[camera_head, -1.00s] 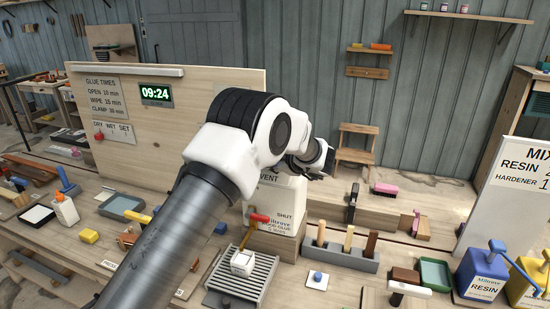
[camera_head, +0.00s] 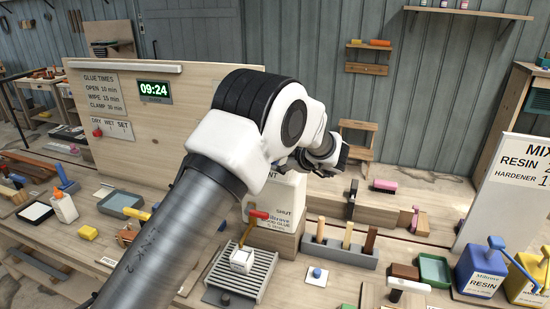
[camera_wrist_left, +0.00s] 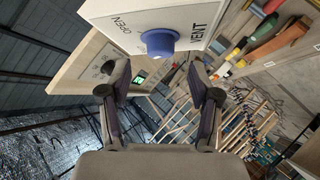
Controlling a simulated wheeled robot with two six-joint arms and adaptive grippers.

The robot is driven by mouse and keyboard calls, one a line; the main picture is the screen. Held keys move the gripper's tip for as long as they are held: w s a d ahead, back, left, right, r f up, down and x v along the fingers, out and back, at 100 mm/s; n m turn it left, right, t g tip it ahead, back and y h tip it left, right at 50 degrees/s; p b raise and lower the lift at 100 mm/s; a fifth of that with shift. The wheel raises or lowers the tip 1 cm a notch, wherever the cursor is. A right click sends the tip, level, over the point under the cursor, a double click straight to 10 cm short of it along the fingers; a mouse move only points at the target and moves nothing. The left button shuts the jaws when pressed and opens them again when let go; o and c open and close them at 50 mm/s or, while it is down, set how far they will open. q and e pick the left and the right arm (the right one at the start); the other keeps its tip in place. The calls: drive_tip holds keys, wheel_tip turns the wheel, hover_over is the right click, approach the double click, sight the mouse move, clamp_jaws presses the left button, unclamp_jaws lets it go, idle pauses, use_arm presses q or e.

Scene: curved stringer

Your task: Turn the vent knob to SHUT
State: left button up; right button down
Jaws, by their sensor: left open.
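The white glue container (camera_head: 287,211) stands on a wooden block; its SHUT label shows, while my left arm covers part of VENT. In the left wrist view, the blue vent knob (camera_wrist_left: 159,42) sticks out of the container's white face (camera_wrist_left: 190,17), between the OPEN and VENT labels. No clear pointer shows on the knob. My left gripper (camera_wrist_left: 158,76) is open and empty, its two fingers spread below the knob in that view and apart from it. In the head view its fingertips are hidden. My right gripper is in neither view.
A red-handled spout (camera_head: 258,213) is on the container's front, above a white cup (camera_head: 242,260) on a slatted grey rack (camera_head: 262,274). A grey holder (camera_head: 340,252) with upright handles stands to the right. A wooden board (camera_head: 165,125) with a clock stands behind my arm.

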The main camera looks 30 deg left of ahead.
use_arm(q)
drive_tip(key=v, duration=0.7)
drive_tip(key=shift+s+d, duration=0.15)
drive_tip(key=shift+d, duration=0.05)
